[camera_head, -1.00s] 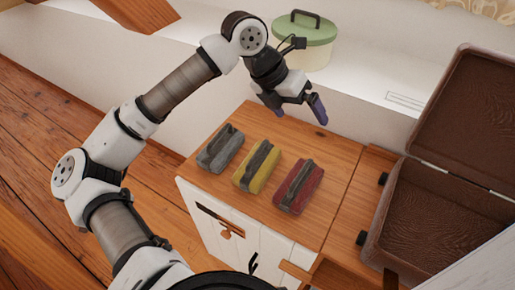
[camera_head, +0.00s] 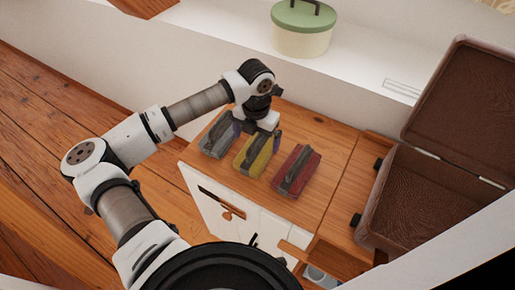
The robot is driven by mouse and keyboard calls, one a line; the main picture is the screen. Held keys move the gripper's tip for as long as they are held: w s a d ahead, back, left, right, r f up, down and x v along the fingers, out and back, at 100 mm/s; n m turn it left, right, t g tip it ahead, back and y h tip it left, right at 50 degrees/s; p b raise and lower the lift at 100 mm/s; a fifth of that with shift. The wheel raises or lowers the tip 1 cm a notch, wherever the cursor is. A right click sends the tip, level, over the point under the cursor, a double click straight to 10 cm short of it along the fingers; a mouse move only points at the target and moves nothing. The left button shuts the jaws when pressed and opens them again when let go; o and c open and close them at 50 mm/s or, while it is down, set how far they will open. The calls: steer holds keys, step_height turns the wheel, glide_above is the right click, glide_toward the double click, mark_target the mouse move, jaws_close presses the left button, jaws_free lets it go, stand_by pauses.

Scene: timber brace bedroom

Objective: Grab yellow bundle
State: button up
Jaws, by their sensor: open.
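The yellow bundle (camera_head: 260,163), with a dark strap along its top, lies on the wooden cabinet top between a grey bundle (camera_head: 218,138) on its left and a red bundle (camera_head: 301,164) on its right. My gripper (camera_head: 256,135) is open and low over the far end of the yellow bundle. The fingers reach down on either side near that end, one of them close to the grey bundle. The wrist hides part of the yellow bundle's far end. I cannot tell whether the fingers touch it.
An open brown suitcase (camera_head: 425,205) stands at the right. A green-lidded cream pot (camera_head: 302,30) stands on the white ledge behind. The cabinet top (camera_head: 318,128) is clear behind and right of the red bundle.

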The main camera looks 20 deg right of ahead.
mark_target(257, 147)
steer(key=shift+s+d+f+p, duration=0.15)
steer(key=shift+f+p, duration=0.75)
steer(key=shift+f, duration=1.4)
steer(key=c, duration=1.2)
